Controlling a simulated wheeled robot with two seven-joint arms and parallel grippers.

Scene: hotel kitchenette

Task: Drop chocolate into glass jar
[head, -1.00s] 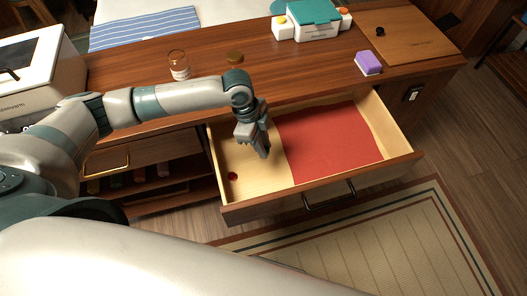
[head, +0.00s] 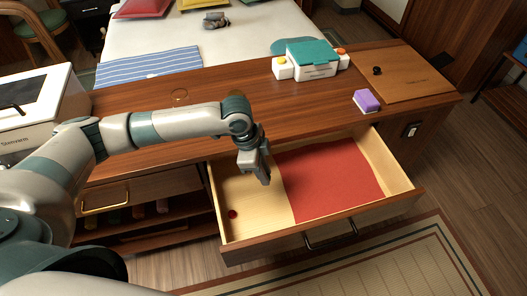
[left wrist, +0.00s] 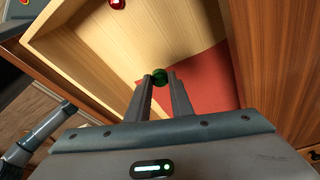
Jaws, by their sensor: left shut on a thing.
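My left gripper (head: 266,181) points down into the open drawer, over its left part beside the red liner. In the left wrist view its fingers (left wrist: 160,80) are shut on a small green ball (left wrist: 159,77), which looks like a wrapped chocolate. The ball cannot be made out in the head view. A red piece (head: 233,214), likely another chocolate, lies on the drawer's bare wooden floor; it also shows in the left wrist view (left wrist: 117,3). The glass jar (head: 179,95) stands on the counter, its lower part hidden behind my left arm. My right gripper is not in view.
The drawer (head: 315,241) is pulled out, with a red liner (head: 335,178). A brown disc (head: 237,94) lies partly hidden on the counter. A purple sponge (head: 367,101), a teal-lidded box (head: 312,58) and a wooden board (head: 407,72) are farther right. A white appliance (head: 38,112) stands left.

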